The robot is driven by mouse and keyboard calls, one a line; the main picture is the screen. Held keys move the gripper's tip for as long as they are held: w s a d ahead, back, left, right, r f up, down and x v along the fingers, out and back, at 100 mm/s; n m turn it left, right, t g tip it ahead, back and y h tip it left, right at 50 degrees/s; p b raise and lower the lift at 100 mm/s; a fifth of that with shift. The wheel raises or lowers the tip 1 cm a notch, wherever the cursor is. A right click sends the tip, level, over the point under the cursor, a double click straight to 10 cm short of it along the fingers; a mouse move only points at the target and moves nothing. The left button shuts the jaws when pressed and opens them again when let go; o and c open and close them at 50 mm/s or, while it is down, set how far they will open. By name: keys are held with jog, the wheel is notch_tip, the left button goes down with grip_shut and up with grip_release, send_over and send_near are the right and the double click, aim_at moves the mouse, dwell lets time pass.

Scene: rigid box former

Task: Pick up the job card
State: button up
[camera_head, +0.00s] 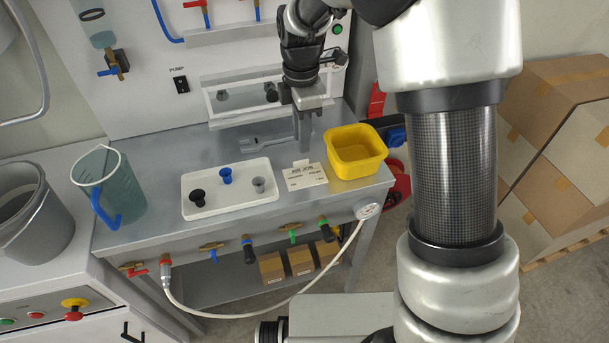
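The job card (306,178) is a small white card with dark print, lying on the grey bench between the white tray and the yellow bin. A small pale tab (300,163) stands up at its back edge. My gripper (304,149) hangs from above, fingers pointing down, just behind the card in the picture. It appears apart from the card, with the height gap hard to judge. The fingers overlap in this view, so their opening is unclear. I see nothing held between them.
The yellow bin (357,169) stands close right of the card. The white tray (237,208) with black, blue and grey knobs lies to the left. A grey wrench-like tool (262,144) lies behind. A clear jug (128,205) stands further left on the bench (160,160).

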aim_at(305, 173)
jog(key=shift+a+f+b, duration=0.1)
jog(key=shift+f+b, duration=0.35)
jog(key=shift+f, duration=2.95)
grip_shut()
